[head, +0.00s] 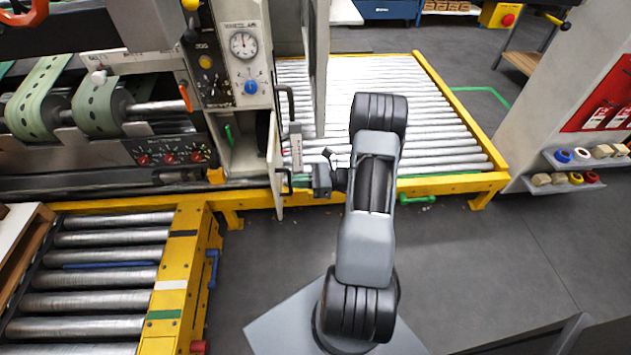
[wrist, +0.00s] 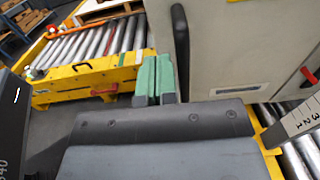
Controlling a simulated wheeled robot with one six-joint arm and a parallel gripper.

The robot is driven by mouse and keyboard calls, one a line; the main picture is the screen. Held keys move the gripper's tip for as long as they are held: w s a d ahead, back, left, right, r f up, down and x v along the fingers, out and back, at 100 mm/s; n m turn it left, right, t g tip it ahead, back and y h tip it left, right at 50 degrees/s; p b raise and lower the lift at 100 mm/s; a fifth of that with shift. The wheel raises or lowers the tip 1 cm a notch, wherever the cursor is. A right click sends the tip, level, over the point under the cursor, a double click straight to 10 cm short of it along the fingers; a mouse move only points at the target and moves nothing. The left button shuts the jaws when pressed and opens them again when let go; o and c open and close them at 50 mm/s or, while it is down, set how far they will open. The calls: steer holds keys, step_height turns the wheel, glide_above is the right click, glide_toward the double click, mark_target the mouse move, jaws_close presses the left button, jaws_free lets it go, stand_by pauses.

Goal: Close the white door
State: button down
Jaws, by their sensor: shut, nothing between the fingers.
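The white door (head: 275,165) stands open from the cabinet below the gauge panel. It shows nearly edge-on in the head view, with a dark handle (head: 287,182) on its right face. In the wrist view a broad pale panel, which looks like the door (wrist: 235,45), fills the upper right.
A yellow-framed roller conveyor (head: 440,120) lies behind my arm. Another roller conveyor (head: 100,270) is at the lower left, with a blue handle (head: 212,268) on its side. Grey floor (head: 480,270) is clear at the right. A shelf unit (head: 575,170) stands at the right edge.

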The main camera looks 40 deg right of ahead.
mark_target(276, 183)
steer(key=shift+x, duration=2.2)
